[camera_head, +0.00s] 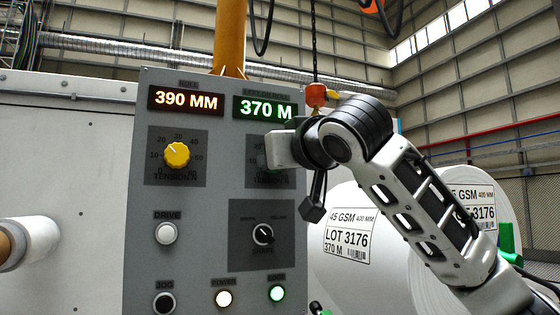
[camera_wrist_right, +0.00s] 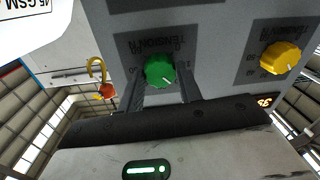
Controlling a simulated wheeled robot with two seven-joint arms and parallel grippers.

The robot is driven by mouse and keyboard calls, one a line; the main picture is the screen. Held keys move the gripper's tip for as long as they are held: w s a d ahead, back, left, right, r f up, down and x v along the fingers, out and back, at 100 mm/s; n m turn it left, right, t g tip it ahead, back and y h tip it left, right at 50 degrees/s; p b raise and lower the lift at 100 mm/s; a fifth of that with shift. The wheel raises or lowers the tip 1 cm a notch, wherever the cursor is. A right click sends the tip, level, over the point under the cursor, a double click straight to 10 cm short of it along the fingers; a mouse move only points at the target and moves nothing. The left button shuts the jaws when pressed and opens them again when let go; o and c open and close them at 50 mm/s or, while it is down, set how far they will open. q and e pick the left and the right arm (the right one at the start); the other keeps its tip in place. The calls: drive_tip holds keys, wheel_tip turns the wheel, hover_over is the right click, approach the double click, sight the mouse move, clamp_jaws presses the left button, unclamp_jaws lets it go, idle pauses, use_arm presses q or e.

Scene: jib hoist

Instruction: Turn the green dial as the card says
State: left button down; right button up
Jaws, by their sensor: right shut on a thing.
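The green dial (camera_wrist_right: 160,70) sits on a dark scale plate marked TENSION on the grey panel. In the right wrist view, which is upside down, its white pointer line points to the lower right. My right gripper (camera_wrist_right: 163,88) has one finger on each side of the dial and is shut on it. In the head view my right gripper (camera_head: 283,150) hides most of the dial. A white label card (camera_head: 348,237) on a paper roll reads 45 GSM, 400 MM, LOT 3176, 370 M. My left gripper is not in view.
A yellow dial (camera_head: 177,154) is left of the green one. Displays read 390 MM (camera_head: 186,102) and 370 M (camera_head: 265,108). Below are a white DRIVE button (camera_head: 166,233), a small selector knob (camera_head: 263,234) and lit lamps. An orange hoist hook (camera_head: 316,95) hangs close behind my right arm.

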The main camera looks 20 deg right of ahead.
use_arm(q)
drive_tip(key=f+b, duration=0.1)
drive_tip(key=b, duration=0.2)
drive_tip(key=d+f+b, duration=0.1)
drive_tip(key=b, duration=0.1)
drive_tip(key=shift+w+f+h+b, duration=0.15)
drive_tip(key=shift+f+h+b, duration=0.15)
drive_tip(key=shift+b, duration=0.1)
use_arm(e)
drive_tip(key=m, duration=0.9)
drive_tip(key=m+h, duration=0.1)
drive_tip(key=m, duration=0.7)
drive_tip(key=shift+f+m+t, duration=0.15)
drive_tip(key=shift+m+t, duration=0.15)
drive_tip(key=shift+m, duration=0.1)
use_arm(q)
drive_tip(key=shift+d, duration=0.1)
use_arm(e)
drive_tip(key=o, duration=0.9)
drive_tip(key=shift+o, duration=0.5)
drive_tip(key=shift+s, duration=0.1)
